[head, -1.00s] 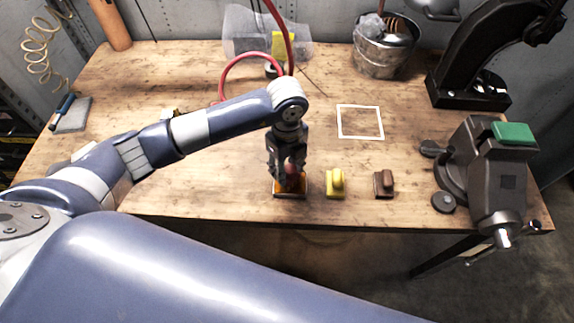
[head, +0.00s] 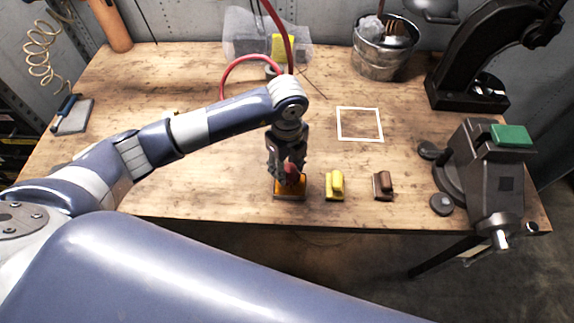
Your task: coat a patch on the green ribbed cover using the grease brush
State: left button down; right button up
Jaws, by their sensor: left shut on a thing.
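A green block (head: 511,136), which looks like the green cover, sits on top of the dark vise at the right; its ribs are too small to make out. My left gripper (head: 290,172) points down near the front edge of the bench, left of the vise. Just below is an orange, dark-rimmed thing (head: 290,188) on the bench. The fingers partly hide the handle, and I cannot tell whether it joins the orange thing. My right gripper is out of view.
Beside my left gripper stand a yellow handled block (head: 335,186) and a brown one (head: 383,186). A white square outline (head: 341,124) marks the bench. The vise (head: 480,185) and a black press (head: 455,85) stand right, a metal bucket (head: 378,65) behind. The bench's middle is mostly clear.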

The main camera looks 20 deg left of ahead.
pick_arm(q)
jog(key=shift+r+p, duration=1.75)
jog(key=shift+r, duration=1.1)
